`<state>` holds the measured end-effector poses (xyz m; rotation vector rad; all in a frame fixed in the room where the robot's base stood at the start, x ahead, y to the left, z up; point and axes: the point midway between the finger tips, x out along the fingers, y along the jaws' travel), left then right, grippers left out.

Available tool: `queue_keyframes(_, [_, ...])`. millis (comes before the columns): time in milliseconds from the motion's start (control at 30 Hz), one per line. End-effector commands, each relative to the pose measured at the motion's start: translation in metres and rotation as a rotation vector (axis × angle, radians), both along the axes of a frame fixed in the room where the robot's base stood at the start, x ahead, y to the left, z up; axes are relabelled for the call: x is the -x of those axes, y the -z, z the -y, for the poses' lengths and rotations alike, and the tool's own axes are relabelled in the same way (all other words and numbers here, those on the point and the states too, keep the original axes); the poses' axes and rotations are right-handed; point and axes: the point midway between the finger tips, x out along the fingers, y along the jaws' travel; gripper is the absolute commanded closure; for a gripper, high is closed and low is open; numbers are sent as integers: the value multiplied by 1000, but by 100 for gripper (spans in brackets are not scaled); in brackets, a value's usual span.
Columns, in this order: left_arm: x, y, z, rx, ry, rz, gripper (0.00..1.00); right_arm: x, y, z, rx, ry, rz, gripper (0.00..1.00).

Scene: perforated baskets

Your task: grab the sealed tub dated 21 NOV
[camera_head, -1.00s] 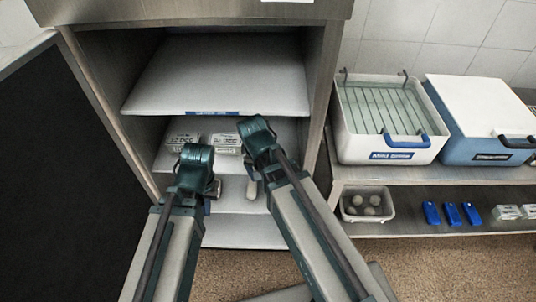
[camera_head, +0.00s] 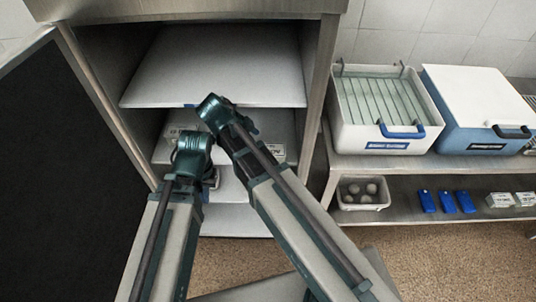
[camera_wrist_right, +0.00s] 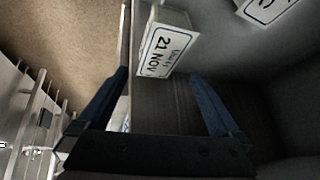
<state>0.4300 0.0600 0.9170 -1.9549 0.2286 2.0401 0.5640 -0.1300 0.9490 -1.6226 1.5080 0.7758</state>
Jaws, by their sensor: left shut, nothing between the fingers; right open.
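The tub (camera_wrist_right: 168,48) in the right wrist view is pale, with a white label reading 21 NOV. It lies just beyond and between the fingertips of my right gripper (camera_wrist_right: 158,76), which is open with two dark fingers spread; I see no grip on it. In the head view a pale labelled tub (camera_head: 273,152) shows right of my right arm on the middle shelf; its date is too small to read surely. My left gripper (camera_head: 212,180) is shut and empty, low in front of the shelves, partly hidden by its own wrist.
Another labelled tub (camera_wrist_right: 266,9) is cut off at the wrist view's top. More tubs (camera_head: 180,133) sit left on the shelf, partly behind my arms. The upper shelf (camera_head: 215,70) is bare. An open dark door (camera_head: 70,180) stands left; cool boxes (camera_head: 385,110) are right.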

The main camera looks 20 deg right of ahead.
Motion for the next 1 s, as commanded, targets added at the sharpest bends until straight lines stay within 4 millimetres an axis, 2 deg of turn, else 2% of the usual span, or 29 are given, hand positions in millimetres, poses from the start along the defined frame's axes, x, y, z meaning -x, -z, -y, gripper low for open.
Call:
queue_keyframes(167, [0,1,0,0,0,0,100,-1,1,0,3,14,11,0])
queue_keyframes(433, [0,21,0,0,0,0,100,-2,20,9,2,13,9,0])
queue_keyframes(667, [0,22,0,0,0,0,100,-3,22,12,2,12,8,0])
queue_keyframes(1000, [0,57,0,0,0,0,100,-7,57,22,2,12,8,0])
